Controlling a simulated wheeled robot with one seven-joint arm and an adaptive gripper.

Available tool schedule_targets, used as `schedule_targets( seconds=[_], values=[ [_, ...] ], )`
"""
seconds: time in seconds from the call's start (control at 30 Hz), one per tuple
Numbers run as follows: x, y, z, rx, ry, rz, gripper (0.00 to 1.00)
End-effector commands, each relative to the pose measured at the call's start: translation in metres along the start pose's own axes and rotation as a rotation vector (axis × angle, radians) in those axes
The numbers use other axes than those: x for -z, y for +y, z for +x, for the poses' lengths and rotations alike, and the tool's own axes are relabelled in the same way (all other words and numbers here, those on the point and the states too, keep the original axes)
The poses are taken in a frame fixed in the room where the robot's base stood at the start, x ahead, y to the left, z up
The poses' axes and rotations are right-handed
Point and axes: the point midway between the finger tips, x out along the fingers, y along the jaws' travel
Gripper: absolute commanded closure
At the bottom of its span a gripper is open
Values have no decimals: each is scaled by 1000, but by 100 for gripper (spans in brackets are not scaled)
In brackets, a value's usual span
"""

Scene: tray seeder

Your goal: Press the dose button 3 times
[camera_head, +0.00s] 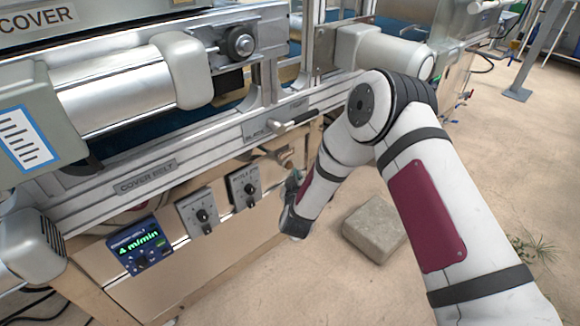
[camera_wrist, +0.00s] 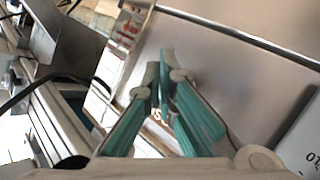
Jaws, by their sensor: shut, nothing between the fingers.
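I cannot make out the dose button in either view. In the wrist view my gripper (camera_wrist: 162,76) shows two teal-sided fingers with their tips together and nothing held between them. The fingertips are in front of a pale flat machine surface (camera_wrist: 230,75), and I cannot tell whether they touch it. A light panel with partly cut-off dark lettering (camera_wrist: 305,145) shows at the right edge of the wrist view. In the head view my arm bends down beside the machine front, and the fingers cannot be made out there.
The machine front carries a blue display reading 4 m/min (camera_head: 140,248) and two grey knob boxes (camera_head: 200,212) (camera_head: 244,188). A lever handle (camera_head: 295,122) sticks out above. A stone-like block (camera_head: 374,228) lies on the floor near my wrist. Floor to the right is mostly clear.

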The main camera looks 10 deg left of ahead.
Motion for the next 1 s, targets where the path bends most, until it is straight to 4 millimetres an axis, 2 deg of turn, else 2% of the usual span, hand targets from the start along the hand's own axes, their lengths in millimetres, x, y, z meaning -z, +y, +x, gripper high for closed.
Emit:
schedule_targets(
  seconds=[0.17,0.6,1.0],
  values=[
    [-3,3,-4,0,-1,0,100],
    [-22,23,-31,-1,-1,-1,100],
    [-25,26,-35,-1,0,1,100]
  ],
)
